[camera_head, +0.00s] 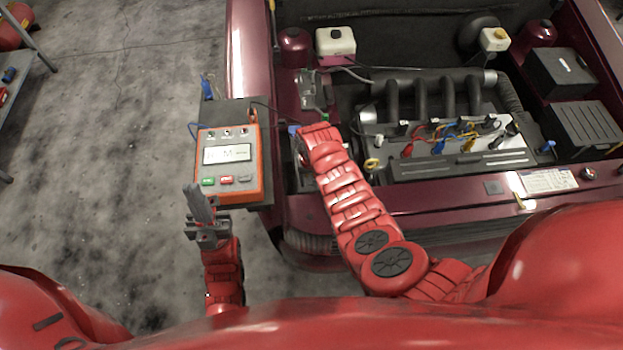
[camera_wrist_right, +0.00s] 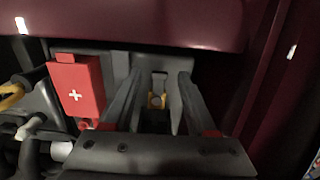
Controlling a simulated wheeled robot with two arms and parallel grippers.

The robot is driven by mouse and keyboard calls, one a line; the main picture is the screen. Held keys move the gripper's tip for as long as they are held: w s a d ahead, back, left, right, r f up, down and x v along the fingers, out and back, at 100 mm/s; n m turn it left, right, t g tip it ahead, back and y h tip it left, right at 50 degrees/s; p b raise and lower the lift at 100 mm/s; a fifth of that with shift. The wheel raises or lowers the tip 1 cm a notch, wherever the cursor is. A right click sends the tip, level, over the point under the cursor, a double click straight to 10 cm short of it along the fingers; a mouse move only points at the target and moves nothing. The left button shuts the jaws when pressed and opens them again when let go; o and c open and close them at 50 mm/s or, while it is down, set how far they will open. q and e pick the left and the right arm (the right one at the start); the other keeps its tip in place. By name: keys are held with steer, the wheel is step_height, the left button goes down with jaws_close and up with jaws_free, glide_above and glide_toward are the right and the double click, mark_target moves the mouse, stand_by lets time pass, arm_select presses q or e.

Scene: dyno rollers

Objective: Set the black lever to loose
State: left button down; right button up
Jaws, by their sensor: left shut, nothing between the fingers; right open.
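My right gripper (camera_head: 312,90) reaches into the left part of the engine bay. In the right wrist view its two fingers (camera_wrist_right: 159,76) are apart, one on each side of a small yellow part (camera_wrist_right: 156,101) with a dark piece above it. I cannot tell whether this dark piece is the black lever or how it is set. The lever is not clearly seen in the head view, where my right arm and gripper cover that spot. My left gripper (camera_head: 201,204) is shut and empty, in front of the orange tester.
An orange tester (camera_head: 252,180) with a screen stands on a dark stand left of the car. A red box with a white cross (camera_wrist_right: 75,92) sits left of the fingers. The engine (camera_head: 440,135) with coloured wires lies right of my right arm.

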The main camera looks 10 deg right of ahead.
steer(key=shift+f, duration=0.15)
jaws_close()
steer(key=shift+f+b, duration=0.15)
steer(key=shift+b, duration=0.3)
steer(key=g+b, duration=0.2)
steer(key=b, duration=0.7)
steer(key=w+g+b, duration=0.1)
steer(key=g+b, duration=0.1)
steer(key=b, duration=0.7)
steer(key=shift+w+a+r, duration=0.1)
steer(key=shift+w+r, duration=0.05)
steer(key=shift+r, duration=0.05)
steer(key=shift+r+b, duration=0.2)
steer(key=shift+b, duration=0.2)
steer(key=shift+r, duration=0.15)
jaws_free()
steer(key=shift+r, duration=0.1)
